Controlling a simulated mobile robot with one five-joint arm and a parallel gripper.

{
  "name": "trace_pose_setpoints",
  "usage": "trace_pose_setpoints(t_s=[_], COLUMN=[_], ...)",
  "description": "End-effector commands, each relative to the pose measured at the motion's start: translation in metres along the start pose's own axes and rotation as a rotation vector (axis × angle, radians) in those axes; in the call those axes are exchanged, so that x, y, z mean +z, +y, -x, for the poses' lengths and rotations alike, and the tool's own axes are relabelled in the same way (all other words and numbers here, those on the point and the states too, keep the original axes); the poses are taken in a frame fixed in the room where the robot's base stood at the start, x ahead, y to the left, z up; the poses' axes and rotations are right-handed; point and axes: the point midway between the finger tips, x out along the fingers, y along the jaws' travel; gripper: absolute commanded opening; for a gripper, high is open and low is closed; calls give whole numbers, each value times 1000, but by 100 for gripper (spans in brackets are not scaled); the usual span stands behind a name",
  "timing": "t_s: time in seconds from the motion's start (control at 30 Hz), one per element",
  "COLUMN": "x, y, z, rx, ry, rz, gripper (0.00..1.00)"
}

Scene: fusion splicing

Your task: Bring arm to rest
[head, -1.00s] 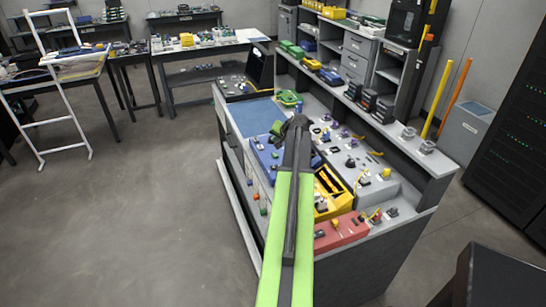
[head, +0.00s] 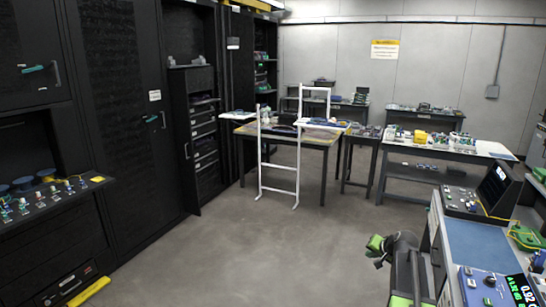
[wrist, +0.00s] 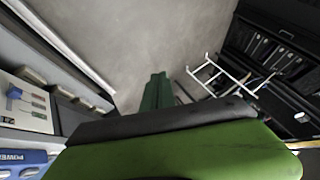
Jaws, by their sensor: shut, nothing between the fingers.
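My gripper (head: 376,245) shows in the head view at the lower right, at the end of my green and dark arm. It is over the floor, just left of the workbench (head: 449,262). Its green fingertips look shut and hold nothing. In the wrist view, the green fingers (wrist: 157,90) point up the picture over grey floor. A large green part of my own arm fills the bottom of that view. Much of the gripper's detail is small or dark in the head view.
Black cabinets (head: 128,110) line the left side. A white frame (head: 278,165) stands on the floor before a table. A table with parts (head: 440,150) stands at the back right. The grey floor (head: 230,250) in the middle is clear.

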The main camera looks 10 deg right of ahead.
Motion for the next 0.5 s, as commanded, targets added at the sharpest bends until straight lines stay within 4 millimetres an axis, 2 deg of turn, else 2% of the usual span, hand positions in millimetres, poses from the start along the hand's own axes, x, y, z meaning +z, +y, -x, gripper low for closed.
trace_pose_setpoints(t_s=[0.03,0.1,0.17,0.2,0.27,0.3,0.37,0.4,0.5], x=[30,71,109,137,179,208,252,279,340], y=[-38,-84,-120,-142,-171,-187,-207,-215,-218], z=[-8,-16,-20,-20,-18,-14,-6,2,26], rx=[-16,-30,-38,-40,-39,-35,-23,-10,47], ry=[-43,-106,-162,-201,-262,-302,-365,-407,-510], rz=[55,132,203,253,329,381,461,513,636], gripper=[0,0,0,0,0,0,0,0,0])
